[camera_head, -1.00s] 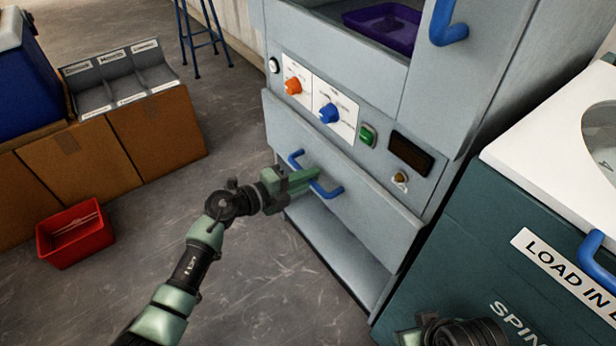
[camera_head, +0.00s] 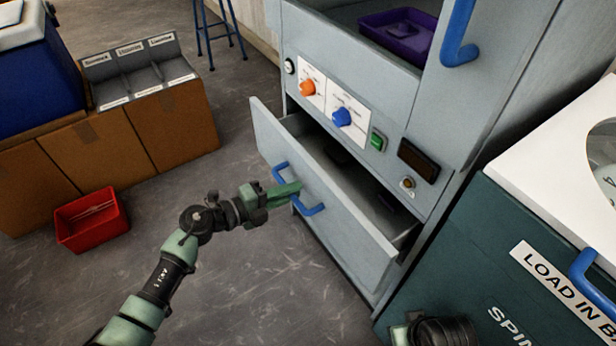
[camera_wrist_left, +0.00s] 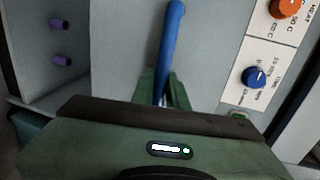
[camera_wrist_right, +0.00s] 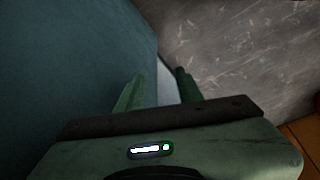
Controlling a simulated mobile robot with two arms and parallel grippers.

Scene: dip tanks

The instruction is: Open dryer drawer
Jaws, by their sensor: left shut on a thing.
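The grey dryer drawer (camera_head: 345,232) stands partly pulled out of the dryer cabinet (camera_head: 425,120), and its inside shows behind the front panel, with a few dark shapes I cannot make out. Its blue bar handle (camera_head: 311,209) is on the front panel. My left gripper (camera_head: 288,193) is shut on the handle. In the left wrist view the blue handle (camera_wrist_left: 168,55) runs between the fingers. My right gripper (camera_wrist_right: 160,90) is open and empty in the right wrist view, beside a teal surface; only its wrist shows at the bottom of the head view.
An orange knob (camera_head: 308,88), a blue knob (camera_head: 342,117) and a green switch (camera_head: 378,142) sit above the drawer. A teal spinner (camera_head: 475,250) stands close on the right. A red bin (camera_head: 92,220) is on the floor at left. The floor before the drawer is clear.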

